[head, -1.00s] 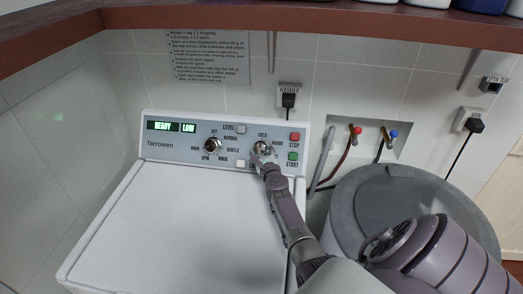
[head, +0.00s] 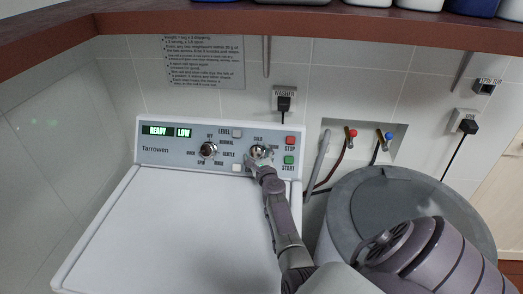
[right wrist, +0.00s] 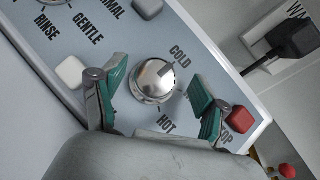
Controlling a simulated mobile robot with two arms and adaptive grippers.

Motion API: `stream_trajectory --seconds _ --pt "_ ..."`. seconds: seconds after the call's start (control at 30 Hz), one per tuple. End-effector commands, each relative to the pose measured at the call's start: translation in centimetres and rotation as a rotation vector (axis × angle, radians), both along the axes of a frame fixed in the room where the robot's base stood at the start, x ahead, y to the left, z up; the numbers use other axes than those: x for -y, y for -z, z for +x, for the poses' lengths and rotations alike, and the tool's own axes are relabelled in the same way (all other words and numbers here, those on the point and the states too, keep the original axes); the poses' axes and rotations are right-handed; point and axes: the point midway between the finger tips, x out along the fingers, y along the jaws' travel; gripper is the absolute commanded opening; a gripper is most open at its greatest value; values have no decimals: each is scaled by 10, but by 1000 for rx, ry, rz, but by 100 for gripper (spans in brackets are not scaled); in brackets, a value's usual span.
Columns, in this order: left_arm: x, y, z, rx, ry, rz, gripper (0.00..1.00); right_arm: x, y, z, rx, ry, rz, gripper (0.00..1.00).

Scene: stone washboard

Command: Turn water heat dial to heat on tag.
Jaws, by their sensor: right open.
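The water heat dial (head: 259,152) is a round silver knob on the right of the washer's control panel. In the right wrist view the dial (right wrist: 153,80) has a dark pointer mark towards COLD. HOT is printed below it; a finger covers part of the lettering between them. My right gripper (head: 255,161) is at the dial. In the right wrist view my right gripper (right wrist: 155,98) is open, with a teal-padded finger on either side of the dial and gaps to it. I cannot make out a heat tag. My left gripper is not in view.
The red STOP button (head: 290,141) and green START button (head: 289,160) sit right of the dial. Another knob (head: 208,151) is to the left. A grey round tub (head: 345,205) stands right of the washer (head: 150,230). A printed notice (head: 203,62) hangs above. A shelf edge (head: 250,22) crosses the top.

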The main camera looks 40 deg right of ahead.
Motion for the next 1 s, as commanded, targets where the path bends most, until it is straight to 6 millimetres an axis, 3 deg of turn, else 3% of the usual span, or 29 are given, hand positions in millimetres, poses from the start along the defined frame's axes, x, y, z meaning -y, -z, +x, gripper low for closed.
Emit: stream_trajectory --seconds 0.27,0.4,0.6,1.0 --pt "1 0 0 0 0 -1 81 -11 8 -20 -18 4 9 73" --pt "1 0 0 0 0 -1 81 -22 5 -42 -20 3 3 73" --pt "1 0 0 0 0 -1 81 -32 3 -58 -20 1 1 73" --pt "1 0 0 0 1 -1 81 -33 2 -61 -19 2 2 73"
